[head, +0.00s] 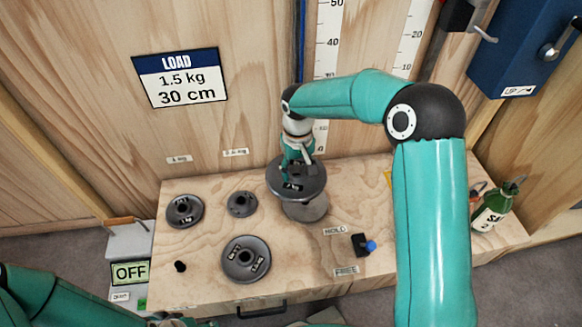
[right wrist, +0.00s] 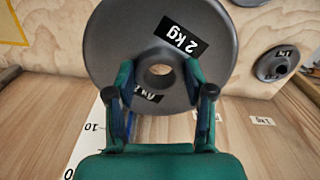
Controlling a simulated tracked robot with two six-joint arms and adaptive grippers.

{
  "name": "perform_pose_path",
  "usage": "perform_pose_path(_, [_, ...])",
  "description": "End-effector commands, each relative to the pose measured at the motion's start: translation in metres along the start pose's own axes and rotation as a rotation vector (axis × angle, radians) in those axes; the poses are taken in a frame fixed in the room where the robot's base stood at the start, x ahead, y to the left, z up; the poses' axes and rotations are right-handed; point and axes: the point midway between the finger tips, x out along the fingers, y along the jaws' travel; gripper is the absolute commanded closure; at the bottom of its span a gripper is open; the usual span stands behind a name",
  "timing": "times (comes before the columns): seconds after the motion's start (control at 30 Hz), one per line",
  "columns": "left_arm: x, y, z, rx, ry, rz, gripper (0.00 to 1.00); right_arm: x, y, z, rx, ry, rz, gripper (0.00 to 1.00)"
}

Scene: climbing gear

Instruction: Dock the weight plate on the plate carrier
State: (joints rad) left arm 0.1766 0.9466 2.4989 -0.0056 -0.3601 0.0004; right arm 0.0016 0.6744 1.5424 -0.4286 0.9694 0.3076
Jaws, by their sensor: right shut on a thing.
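A dark grey weight plate (head: 283,176) is held flat by my right gripper (head: 296,166) at the back middle of the bench. In the right wrist view the plate (right wrist: 110,45) carries a "2 kg" label and has a round hole in its hub. The fingers of my right gripper (right wrist: 165,92) are shut on the hub, one on each side. A silvery cylinder (head: 306,209), which looks like the plate carrier, stands below the plate. The plate hides its top, so I cannot tell whether they touch. My left arm enters at lower left; its gripper is mostly cut off.
More grey plates lie on the bench: one at left (head: 184,212), a small one (head: 242,204) and a larger one (head: 246,260). A blue-tipped lever (head: 365,245) sits between HOLD and FREE labels. A green bottle (head: 494,207) stands right. A scale (head: 328,45) rises behind.

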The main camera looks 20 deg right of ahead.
Motion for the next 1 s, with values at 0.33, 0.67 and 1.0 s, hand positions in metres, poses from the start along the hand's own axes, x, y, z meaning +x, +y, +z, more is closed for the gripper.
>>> perform_pose_path(0.33, [0.035, -0.013, 0.000, 0.000, 0.000, 0.000, 0.60, 0.087, 0.035, -0.021, 0.053, 0.009, 0.000, 1.00])
perform_pose_path(0.67, [0.042, -0.015, 0.000, 0.000, 0.000, 0.000, 0.60, 0.109, 0.043, -0.025, 0.064, 0.011, 0.001, 1.00])
perform_pose_path(1.0, [0.057, -0.021, 0.000, 0.000, 0.000, 0.000, 0.60, 0.130, 0.043, -0.025, 0.063, 0.010, 0.001, 1.00])
